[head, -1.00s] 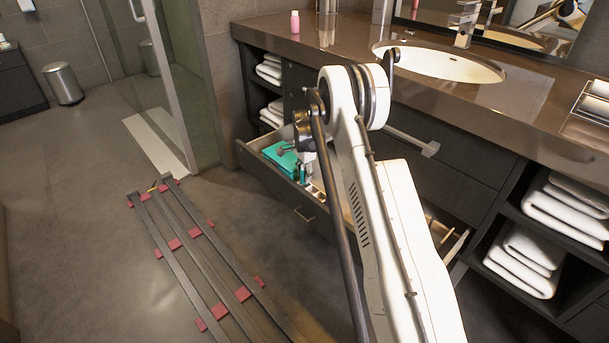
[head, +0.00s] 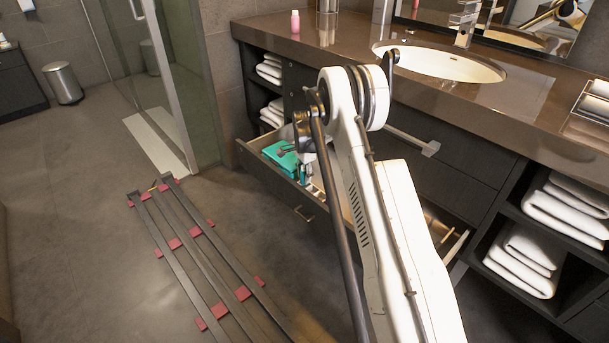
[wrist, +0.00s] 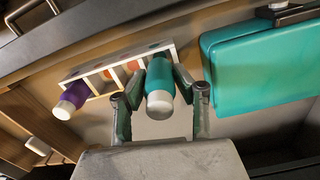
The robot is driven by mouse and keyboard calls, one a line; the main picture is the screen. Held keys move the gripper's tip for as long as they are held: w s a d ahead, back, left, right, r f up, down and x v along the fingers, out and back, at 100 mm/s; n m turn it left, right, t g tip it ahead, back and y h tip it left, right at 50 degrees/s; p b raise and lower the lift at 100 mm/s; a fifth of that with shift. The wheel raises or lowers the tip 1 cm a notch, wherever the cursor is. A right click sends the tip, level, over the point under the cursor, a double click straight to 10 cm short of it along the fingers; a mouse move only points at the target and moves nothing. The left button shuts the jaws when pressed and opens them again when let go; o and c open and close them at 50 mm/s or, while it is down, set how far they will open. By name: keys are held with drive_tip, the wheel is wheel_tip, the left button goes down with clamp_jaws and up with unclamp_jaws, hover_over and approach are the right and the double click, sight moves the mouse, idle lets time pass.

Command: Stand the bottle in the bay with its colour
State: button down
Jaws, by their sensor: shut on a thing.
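My gripper (wrist: 160,102) is shut on a teal bottle with a white cap (wrist: 160,80), its fingers on either side. In the wrist view the cap end is nearest the camera. The bottle overlaps the right part of a white rack (wrist: 90,71) with several bays; I cannot tell whether its far end is inside a bay. Coloured marks show on the rack, including orange-red ones. A purple bottle with a white cap (wrist: 75,97) is at the rack's left end. In the head view my gripper is low at the open drawer, and my arm hides most of the rack.
The rack is in the open drawer (head: 268,166). A teal case (wrist: 262,65) lies to the right of the held bottle in the wrist view. A pink bottle (head: 295,21) stands on the counter (head: 345,35) above. Drawer walls enclose the space.

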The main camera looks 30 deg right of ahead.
drive_tip(key=shift+f, duration=1.15)
idle(0.4)
drive_tip(key=shift+r, duration=0.25)
drive_tip(key=shift+r, duration=0.35)
drive_tip(key=shift+r+p, duration=0.55)
drive_tip(key=shift+r, duration=0.25)
drive_tip(key=shift+b, duration=0.45)
idle(1.6)
drive_tip(key=shift+f, duration=1.4)
idle(0.8)
drive_tip(key=shift+r, duration=0.25)
drive_tip(key=shift+r, duration=0.35)
drive_tip(key=shift+r, duration=0.3)
